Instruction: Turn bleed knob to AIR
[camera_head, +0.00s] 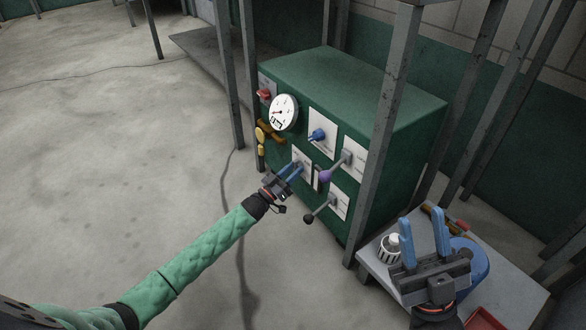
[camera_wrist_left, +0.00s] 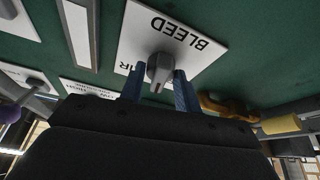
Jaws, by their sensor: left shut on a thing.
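The bleed knob (camera_wrist_left: 159,66) is a small grey knob on a white plate marked BLEED (camera_wrist_left: 200,42), upside down in the left wrist view. Letters that look like the end of AIR show at the plate's left edge, partly hidden. My left gripper (camera_wrist_left: 158,88) has one blue finger on each side of the knob and is shut on it. In the head view the left gripper (camera_head: 293,171) reaches the front of the green cabinet (camera_head: 370,88), and its fingers hide most of the knob. My right gripper (camera_head: 423,236) is open and empty, its fingers upright and apart.
Around the plate are a white gauge (camera_head: 283,112), a blue knob (camera_head: 318,135), a purple-tipped lever (camera_head: 326,175), a black-tipped lever (camera_head: 309,218) and a yellow handle (camera_head: 261,137). A grey post (camera_head: 386,125) stands before the cabinet. Left floor is mostly clear.

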